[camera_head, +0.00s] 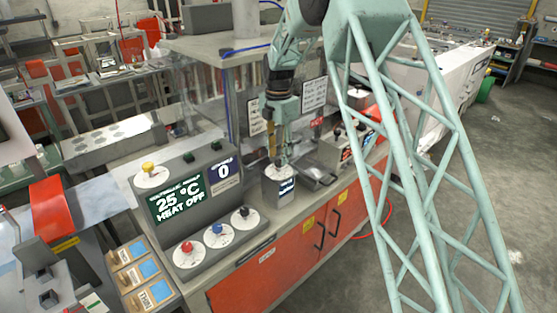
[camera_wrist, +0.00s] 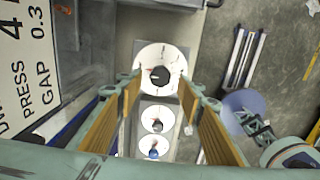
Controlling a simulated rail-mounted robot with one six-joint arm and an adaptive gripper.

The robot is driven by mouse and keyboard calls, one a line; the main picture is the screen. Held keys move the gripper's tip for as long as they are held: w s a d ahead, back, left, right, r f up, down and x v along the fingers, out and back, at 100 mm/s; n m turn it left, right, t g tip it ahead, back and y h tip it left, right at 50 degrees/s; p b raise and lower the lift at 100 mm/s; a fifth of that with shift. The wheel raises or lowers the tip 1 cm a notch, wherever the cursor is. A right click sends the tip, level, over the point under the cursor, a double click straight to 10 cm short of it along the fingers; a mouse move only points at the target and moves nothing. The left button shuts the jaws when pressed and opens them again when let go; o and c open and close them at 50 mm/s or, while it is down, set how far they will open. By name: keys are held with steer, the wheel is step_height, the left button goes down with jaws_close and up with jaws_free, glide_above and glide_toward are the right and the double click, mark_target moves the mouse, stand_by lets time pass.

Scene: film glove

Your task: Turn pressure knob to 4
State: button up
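In the head view, my gripper (camera_head: 277,153) points down over a small grey box (camera_head: 279,188) with a white dial on top. The gripper partly hides this dial. In the wrist view, my gripper (camera_wrist: 162,84) is open, with its two yellow-padded fingers apart. A large white dial with a black knob (camera_wrist: 160,76) shows between and beyond the fingertips. The knob looks not gripped; the exact height gap cannot be told. A plate (camera_wrist: 32,65) at the left reads "PRESS" and "GAP 0.3". The dial's numbers are too small to read.
Two smaller white dials (camera_wrist: 155,118) show between the fingers in the wrist view. In the head view, a grey console (camera_head: 200,205) with several coloured knobs and a "25 °C HEAT OFF" display stands left of the box. Another panel with dark knobs (camera_head: 352,140) stands to the right.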

mark_target(279, 166)
steer(key=shift+f, duration=1.25)
steer(key=c, duration=0.9)
